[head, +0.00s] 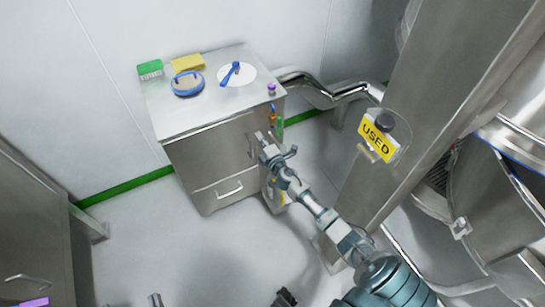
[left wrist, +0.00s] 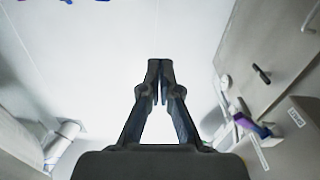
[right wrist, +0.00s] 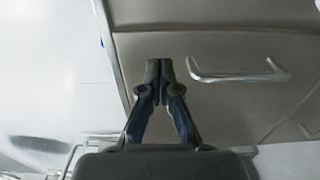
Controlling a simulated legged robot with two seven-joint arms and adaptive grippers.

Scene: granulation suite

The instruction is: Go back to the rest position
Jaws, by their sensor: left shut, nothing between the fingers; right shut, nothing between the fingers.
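My right arm reaches up from the lower right of the head view. Its gripper (head: 263,142) is shut and empty in front of the steel cabinet, close to its upright handle. In the right wrist view the shut fingers (right wrist: 159,75) are in front of a steel panel with a bar handle (right wrist: 238,72). Only the tip of my left gripper (head: 155,300) shows at the bottom edge of the head view.
The steel cabinet (head: 225,160) carries a green brush (head: 150,68), a yellow sponge (head: 188,62), a blue-rimmed round item (head: 187,85) and a blue tool (head: 230,73). A yellow USED sign (head: 376,137) hangs on a steel column. Another cabinet (head: 30,220) stands left.

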